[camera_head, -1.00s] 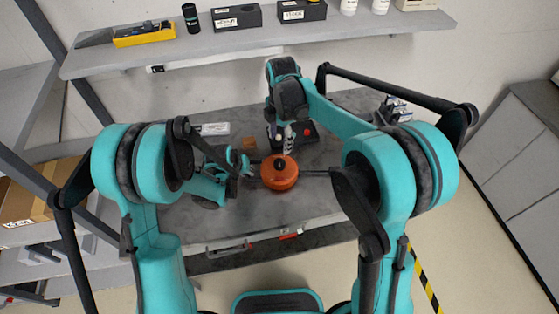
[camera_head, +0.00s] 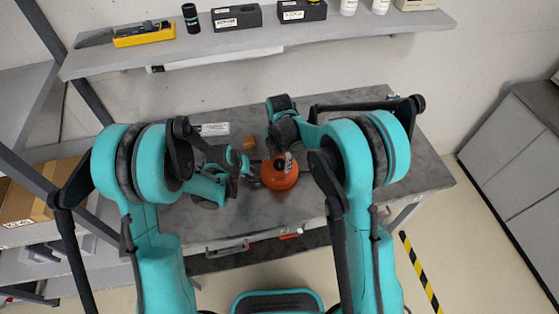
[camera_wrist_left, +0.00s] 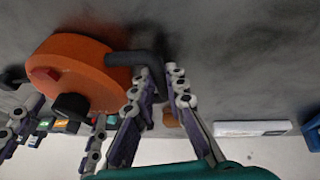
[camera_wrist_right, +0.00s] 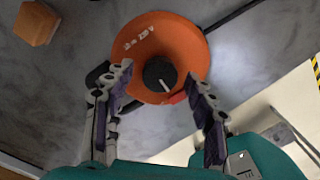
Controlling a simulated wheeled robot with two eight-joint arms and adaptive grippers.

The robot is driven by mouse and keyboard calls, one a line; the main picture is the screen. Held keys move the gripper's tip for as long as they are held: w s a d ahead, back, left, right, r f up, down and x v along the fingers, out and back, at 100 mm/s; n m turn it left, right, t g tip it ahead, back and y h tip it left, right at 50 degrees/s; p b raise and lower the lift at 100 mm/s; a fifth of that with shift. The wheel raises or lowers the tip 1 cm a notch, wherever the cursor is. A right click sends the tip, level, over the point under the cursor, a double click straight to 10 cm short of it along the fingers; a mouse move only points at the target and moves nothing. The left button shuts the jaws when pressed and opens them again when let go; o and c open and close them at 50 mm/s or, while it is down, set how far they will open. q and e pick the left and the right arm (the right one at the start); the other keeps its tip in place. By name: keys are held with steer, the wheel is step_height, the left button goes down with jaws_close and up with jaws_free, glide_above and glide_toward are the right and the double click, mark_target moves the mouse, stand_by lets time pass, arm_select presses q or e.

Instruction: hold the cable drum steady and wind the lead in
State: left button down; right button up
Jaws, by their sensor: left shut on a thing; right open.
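The orange cable drum (camera_head: 280,175) lies on the grey worktable. In the right wrist view its top (camera_wrist_right: 185,35) shows white lettering, a black knob (camera_wrist_right: 158,74) and a small red part. My left gripper (camera_head: 246,168) is at the drum's left side. In the left wrist view its fingers (camera_wrist_left: 160,78) are closed on a black bent handle (camera_wrist_left: 140,60) joined to the drum. My right gripper (camera_wrist_right: 158,80) is open above the drum, its fingers on either side of the knob, apart from it. A dark strip (camera_wrist_right: 228,16) runs from the drum's far side; I cannot tell if it is the lead.
A small brown block (camera_head: 248,143) and a white labelled box (camera_head: 214,129) lie behind my left gripper. A shelf (camera_head: 350,32) with boxes and bottles hangs at the back. The table's right part (camera_head: 425,170) is clear. A cardboard box (camera_head: 40,190) stands on the left rack.

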steer(key=shift+f, duration=0.2)
steer(key=c, duration=1.2)
steer(key=shift+o, duration=0.2)
